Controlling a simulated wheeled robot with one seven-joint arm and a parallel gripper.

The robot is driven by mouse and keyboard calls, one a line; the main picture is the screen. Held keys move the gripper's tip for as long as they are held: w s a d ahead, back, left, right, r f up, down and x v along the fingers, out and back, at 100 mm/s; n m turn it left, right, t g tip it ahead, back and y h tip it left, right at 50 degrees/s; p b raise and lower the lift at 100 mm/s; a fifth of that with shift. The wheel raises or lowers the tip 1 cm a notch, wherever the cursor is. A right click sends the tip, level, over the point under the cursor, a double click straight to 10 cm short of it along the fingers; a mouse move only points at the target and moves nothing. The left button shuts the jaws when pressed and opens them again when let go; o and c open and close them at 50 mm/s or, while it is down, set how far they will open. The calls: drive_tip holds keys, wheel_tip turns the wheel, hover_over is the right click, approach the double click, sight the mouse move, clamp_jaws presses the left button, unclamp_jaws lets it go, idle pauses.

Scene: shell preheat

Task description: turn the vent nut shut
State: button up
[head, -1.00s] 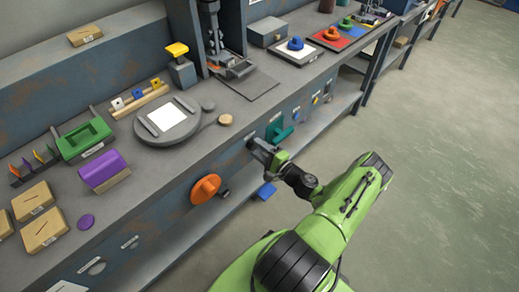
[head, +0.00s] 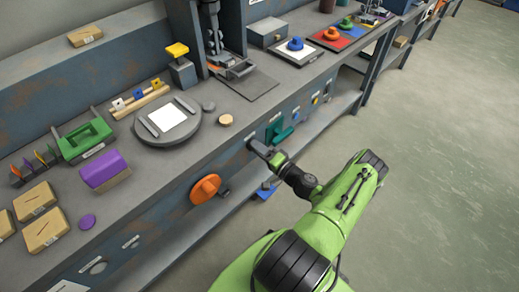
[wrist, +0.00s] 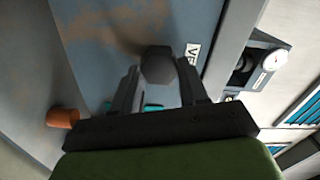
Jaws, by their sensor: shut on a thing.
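The vent nut (wrist: 158,66) is a dark hexagonal head on the worn blue-grey front panel, seen in the wrist view between my fingers. A white label (wrist: 192,52) beginning "VE" is beside it, partly hidden by a finger. My gripper (head: 256,147) reaches the bench front in the head view. In the wrist view my gripper (wrist: 160,88) is shut on the nut, one finger on each side. In the head view the nut is mostly hidden by the gripper, and its turn angle cannot be told.
An orange round handle (head: 205,189) sticks out of the panel left of my gripper; a teal handle (head: 280,132) is close on its right. A lower shelf (head: 215,222) runs underneath. The floor (head: 430,160) to the right is clear.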

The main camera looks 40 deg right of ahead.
idle(0.3)
drive_tip(key=o, duration=1.1)
drive_tip(key=shift+c, duration=0.2)
drive_tip(key=shift+s, duration=0.1)
drive_tip(key=s+p, duration=0.2)
drive_tip(key=s, duration=1.3)
drive_tip(key=shift+s+d, duration=0.2)
drive_tip(key=shift+s, duration=0.15)
